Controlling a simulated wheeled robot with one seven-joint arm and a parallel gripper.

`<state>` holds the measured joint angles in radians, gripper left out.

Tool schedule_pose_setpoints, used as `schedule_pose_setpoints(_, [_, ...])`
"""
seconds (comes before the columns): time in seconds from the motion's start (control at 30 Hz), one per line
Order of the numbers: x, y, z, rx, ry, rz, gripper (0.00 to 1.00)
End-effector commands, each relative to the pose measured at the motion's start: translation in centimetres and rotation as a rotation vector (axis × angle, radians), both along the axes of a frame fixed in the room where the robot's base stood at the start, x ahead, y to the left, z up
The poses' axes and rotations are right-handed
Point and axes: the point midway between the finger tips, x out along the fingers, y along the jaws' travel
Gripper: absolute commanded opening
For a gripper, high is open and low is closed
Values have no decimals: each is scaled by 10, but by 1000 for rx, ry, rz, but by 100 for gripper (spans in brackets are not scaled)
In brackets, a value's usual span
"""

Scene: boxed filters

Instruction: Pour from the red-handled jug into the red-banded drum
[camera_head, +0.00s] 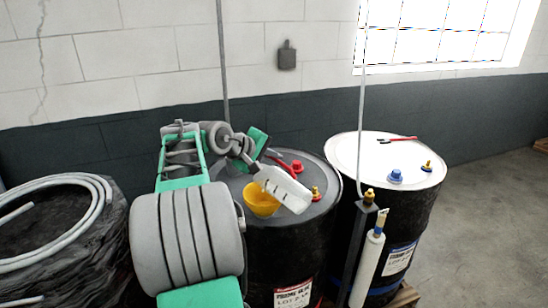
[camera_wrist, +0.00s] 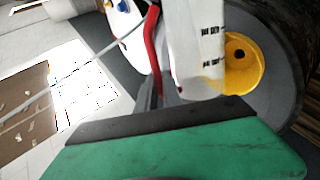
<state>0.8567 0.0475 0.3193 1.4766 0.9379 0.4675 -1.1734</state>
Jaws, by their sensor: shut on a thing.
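The white jug (camera_head: 283,188) is tilted well over, above the yellow funnel (camera_head: 257,203) on the middle drum's lid. My gripper (camera_head: 258,150) is shut on its red handle (camera_wrist: 152,50). The jug body (camera_wrist: 197,45) overlaps the funnel (camera_wrist: 243,65) in the wrist view, and its lower end is close to the funnel rim. I cannot tell whether they touch or whether liquid is flowing. The middle dark drum (camera_head: 262,250) carries a label with a red band (camera_head: 292,292). My green finger pad (camera_wrist: 180,145) fills the bottom of the wrist view.
A red cap (camera_head: 297,167) and brass fitting (camera_head: 316,193) sit on the middle drum's lid. A white-topped drum (camera_head: 345,155) with a blue cap stands right. A post with a white cylinder (camera_head: 368,265) stands in front. Coiled hose (camera_head: 75,265) lies on a dark drum at left.

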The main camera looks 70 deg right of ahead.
Motion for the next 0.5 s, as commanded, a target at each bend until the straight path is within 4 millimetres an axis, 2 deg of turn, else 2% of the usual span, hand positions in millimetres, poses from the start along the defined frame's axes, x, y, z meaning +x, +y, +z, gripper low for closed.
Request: schedule_pose_setpoints(0.5, [3, -1, 3, 13, 28, 0, 0])
